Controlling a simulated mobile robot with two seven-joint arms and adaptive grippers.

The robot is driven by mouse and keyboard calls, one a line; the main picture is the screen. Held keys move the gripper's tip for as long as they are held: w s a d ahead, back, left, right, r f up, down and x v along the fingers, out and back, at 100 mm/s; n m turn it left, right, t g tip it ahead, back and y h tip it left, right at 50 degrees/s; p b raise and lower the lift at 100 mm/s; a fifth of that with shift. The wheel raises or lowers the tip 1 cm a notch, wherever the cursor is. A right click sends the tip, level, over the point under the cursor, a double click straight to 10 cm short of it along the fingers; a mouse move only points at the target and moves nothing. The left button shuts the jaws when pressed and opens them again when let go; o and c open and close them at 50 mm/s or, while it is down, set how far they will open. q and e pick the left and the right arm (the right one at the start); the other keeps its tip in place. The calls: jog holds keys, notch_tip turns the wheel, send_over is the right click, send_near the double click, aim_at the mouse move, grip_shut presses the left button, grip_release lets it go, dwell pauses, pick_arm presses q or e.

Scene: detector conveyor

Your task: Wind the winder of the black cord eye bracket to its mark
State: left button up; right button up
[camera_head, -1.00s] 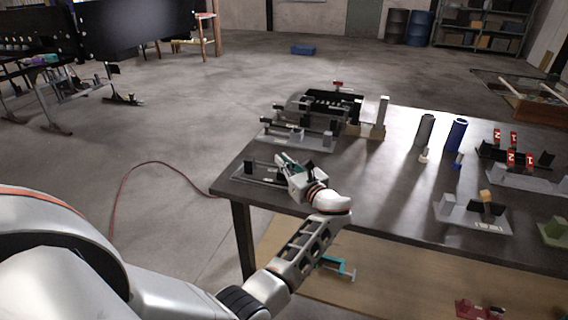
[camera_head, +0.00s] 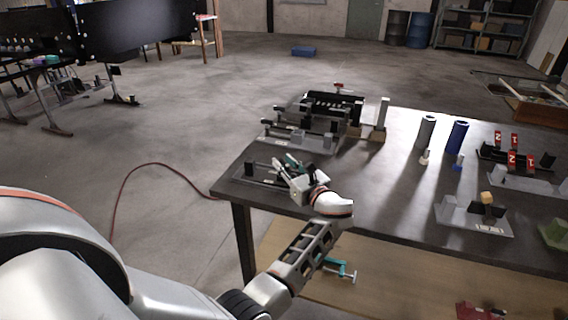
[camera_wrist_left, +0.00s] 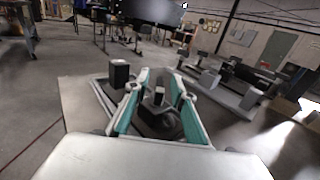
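The bracket at the table's near left corner has a dark base and a black block (camera_head: 250,166); I take it for the black cord eye bracket. The block also shows in the left wrist view (camera_wrist_left: 119,74), left of the fingers. My left gripper (camera_head: 287,172) is over the right part of this bracket. In the left wrist view its teal-padded fingers (camera_wrist_left: 157,84) are spread apart, with a small grey-topped dark upright (camera_wrist_left: 158,96) between them. I cannot tell whether they touch it. The winder's mark is not readable. My right gripper is not in view.
A similar grey bracket (camera_head: 300,138) stands just behind, with a black slotted fixture (camera_head: 334,104) beyond. Two cylinders, dark (camera_head: 427,132) and blue (camera_head: 457,137), stand mid-table. Brackets with red numbered tags (camera_head: 513,158) stand at the right. The table's middle is mostly clear.

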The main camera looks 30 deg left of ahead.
aim_at(288, 167)
pick_arm(q)
jog(key=v, duration=0.7)
jog(key=shift+s, duration=0.1)
jog(key=shift+d, duration=0.1)
